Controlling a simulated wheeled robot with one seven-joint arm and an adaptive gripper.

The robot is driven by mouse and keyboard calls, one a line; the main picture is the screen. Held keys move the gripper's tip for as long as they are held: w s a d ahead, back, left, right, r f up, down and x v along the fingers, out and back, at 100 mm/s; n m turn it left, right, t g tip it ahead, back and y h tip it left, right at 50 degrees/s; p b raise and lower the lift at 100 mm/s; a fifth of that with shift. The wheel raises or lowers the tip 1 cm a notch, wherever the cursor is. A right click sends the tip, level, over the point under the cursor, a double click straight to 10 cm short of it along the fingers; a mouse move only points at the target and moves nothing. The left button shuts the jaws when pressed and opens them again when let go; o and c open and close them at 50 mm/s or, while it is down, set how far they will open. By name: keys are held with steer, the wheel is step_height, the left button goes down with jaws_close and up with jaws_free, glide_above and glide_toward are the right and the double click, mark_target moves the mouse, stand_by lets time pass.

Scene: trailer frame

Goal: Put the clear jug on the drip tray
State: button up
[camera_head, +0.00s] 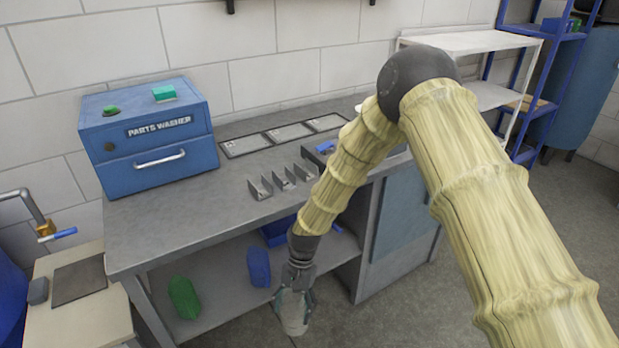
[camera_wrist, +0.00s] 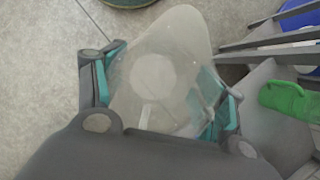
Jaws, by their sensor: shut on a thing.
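The clear jug (camera_head: 293,316) is a pale, see-through vessel hanging in my gripper (camera_head: 295,285), in front of the workbench and below its top. In the wrist view the jug (camera_wrist: 160,75) fills the space between the teal-padded fingers (camera_wrist: 162,95), which are shut on it from both sides. A flat dark grey plate (camera_head: 80,282) lies on a pale stand at the lower left, below and right of a tap; it looks like the drip tray. It is empty and well left of my gripper.
The workbench (camera_head: 225,205) lies between, with its front edge near my arm. A green container (camera_head: 184,298) and a blue container (camera_head: 258,267) stand on its lower shelf. A tap with a blue lever (camera_head: 60,234) and a small grey block (camera_head: 38,291) are by the plate.

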steer(key=w+d+r+n+h+p, duration=0.1)
steer(key=w+d+r+n, duration=0.1)
steer(key=d+r, duration=0.7)
steer(key=w+d+r+n+h, duration=0.1)
steer(key=w+d+r+n, duration=0.15)
steer(key=d+r, duration=0.7)
steer(key=s+d+f, duration=0.1)
steer(key=s+f, duration=0.1)
steer(key=f, duration=0.3)
steer(key=s+d+f, duration=0.2)
steer(key=s+f, duration=0.1)
steer(key=f, duration=0.3)
steer(key=shift+s+d, duration=0.25)
steer(key=shift+d, duration=0.05)
steer(key=shift+d, duration=0.15)
